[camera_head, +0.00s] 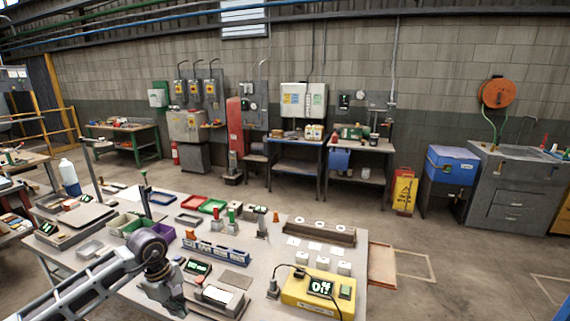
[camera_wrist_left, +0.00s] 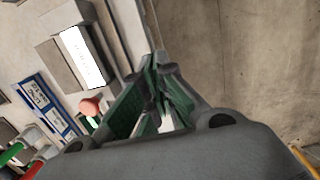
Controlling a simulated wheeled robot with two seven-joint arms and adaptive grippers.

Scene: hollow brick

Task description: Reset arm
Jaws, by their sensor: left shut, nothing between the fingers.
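My left arm (camera_head: 85,285) comes in from the lower left of the head view. My left gripper (camera_head: 176,306) points down near the front edge of the workbench (camera_head: 262,275). In the left wrist view, the green-padded fingers of the left gripper (camera_wrist_left: 158,72) converge, shut with nothing held. Part of the bench and bare floor show beyond them. My right gripper is in neither view.
Beside the gripper is a grey device with a white panel (camera_head: 218,295). A yellow box with a display (camera_head: 318,292) stands at the right. Open floor (camera_head: 470,280) is at right.

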